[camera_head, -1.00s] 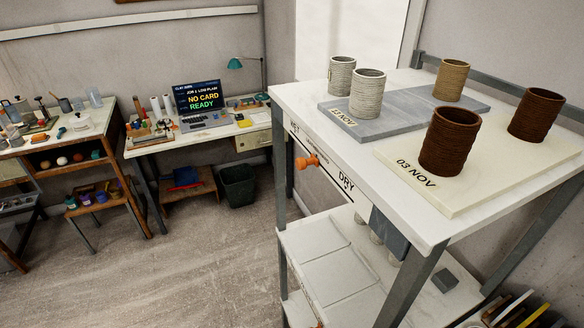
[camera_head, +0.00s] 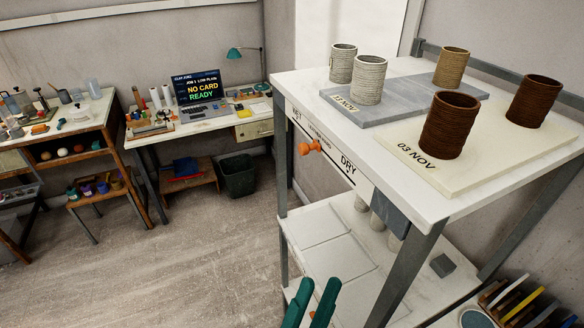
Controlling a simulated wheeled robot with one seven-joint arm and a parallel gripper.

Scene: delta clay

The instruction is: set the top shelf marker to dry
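The top shelf marker is an orange knob (camera_head: 312,146) on the front edge strip of the rack's top shelf (camera_head: 300,88). The strip reads WET at its left end, a middle word too small to be sure of, and DRY (camera_head: 348,165) towards the right. The knob sits left of DRY, nearer the WET end. My gripper (camera_head: 319,284) shows as two teal fingers at the bottom edge.
Several ribbed clay cylinders (camera_head: 449,125) stand on dated boards on the top shelf. A lower shelf (camera_head: 340,255) and another orange piece (camera_head: 312,314) lie below. A leg (camera_head: 410,270) stands at the front corner. A laptop desk (camera_head: 210,125) is behind; floor to the left is clear.

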